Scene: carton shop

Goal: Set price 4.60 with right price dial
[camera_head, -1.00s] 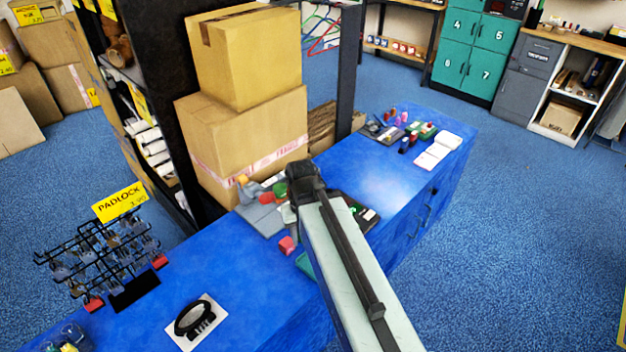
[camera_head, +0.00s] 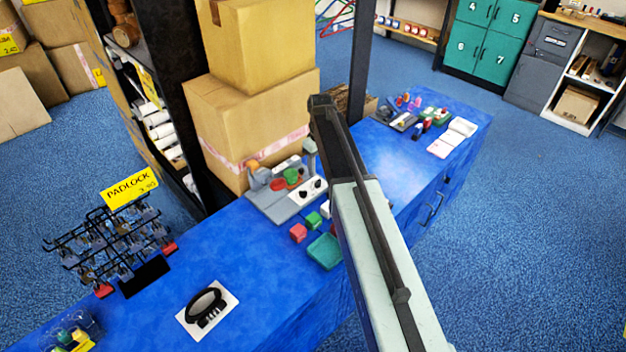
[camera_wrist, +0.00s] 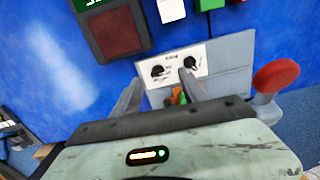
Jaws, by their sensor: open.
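A white dial panel (camera_head: 306,193) with two black knobs sits on a grey machine (camera_head: 268,203) on the blue counter. In the wrist view the panel (camera_wrist: 172,67) shows one black dial (camera_wrist: 158,71) at left and another black dial (camera_wrist: 190,63) at right. The small print and dial settings are too small to read. My gripper (camera_wrist: 160,92) is open, its two grey fingers reaching toward the panel's lower edge. Both knobs show beyond the fingers, and nothing is clearly held. In the head view my arm hides part of the counter, and the fingertips are not clear.
Red and green blocks and a green tray (camera_head: 325,251) lie near the machine. Stacked cartons (camera_head: 250,120) rise behind it. A padlock rack (camera_head: 115,240) stands at left; the counter between is mostly clear.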

